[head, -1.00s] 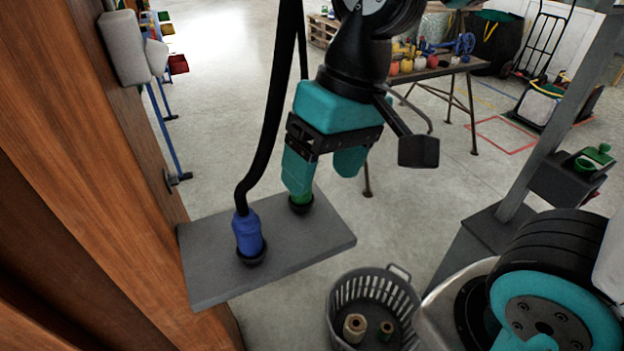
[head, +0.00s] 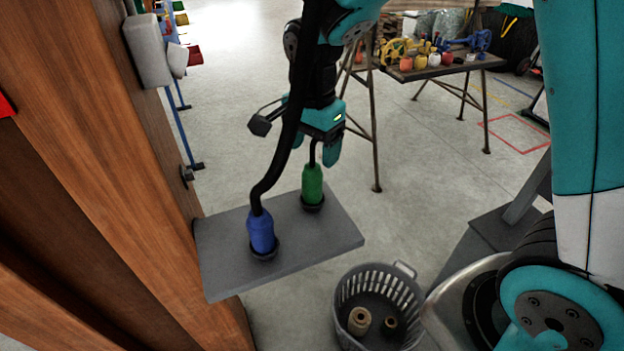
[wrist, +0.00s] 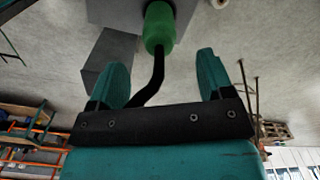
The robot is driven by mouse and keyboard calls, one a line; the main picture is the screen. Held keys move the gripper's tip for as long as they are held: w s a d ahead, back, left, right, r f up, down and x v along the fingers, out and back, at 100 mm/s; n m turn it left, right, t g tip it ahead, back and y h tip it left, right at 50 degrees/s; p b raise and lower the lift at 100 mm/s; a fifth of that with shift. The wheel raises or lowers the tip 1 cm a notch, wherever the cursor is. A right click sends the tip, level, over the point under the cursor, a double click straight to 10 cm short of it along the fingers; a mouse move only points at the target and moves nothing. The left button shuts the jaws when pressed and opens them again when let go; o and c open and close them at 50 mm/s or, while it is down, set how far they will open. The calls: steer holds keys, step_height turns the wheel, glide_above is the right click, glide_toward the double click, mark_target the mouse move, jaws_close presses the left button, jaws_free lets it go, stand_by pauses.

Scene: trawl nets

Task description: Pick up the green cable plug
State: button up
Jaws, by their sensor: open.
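The green cable plug (head: 312,184) stands upright in a dark socket on the far right part of a grey shelf (head: 225,275). A black cable rises from its top. My gripper (head: 318,158) is above and behind the plug in the head view, with the black cable partly in front of it. In the wrist view the green plug (wrist: 159,26) lies beyond the fingertips, and its cable runs back between the two teal fingers of the open gripper (wrist: 165,72). The fingers do not touch the plug there.
A blue plug (head: 262,232) with a thick black cable stands in a socket beside the green one. A wooden post (head: 150,170) borders the shelf on the left. A grey basket (head: 345,290) with spools is below right. A table (head: 440,70) stands behind.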

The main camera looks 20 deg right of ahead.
mark_target(312, 179)
step_height(312, 179, down, 8)
steer(key=p, duration=0.2)
steer(key=shift+s+a+p, duration=0.1)
steer(key=shift+p, duration=0.2)
steer(key=c, duration=1.3)
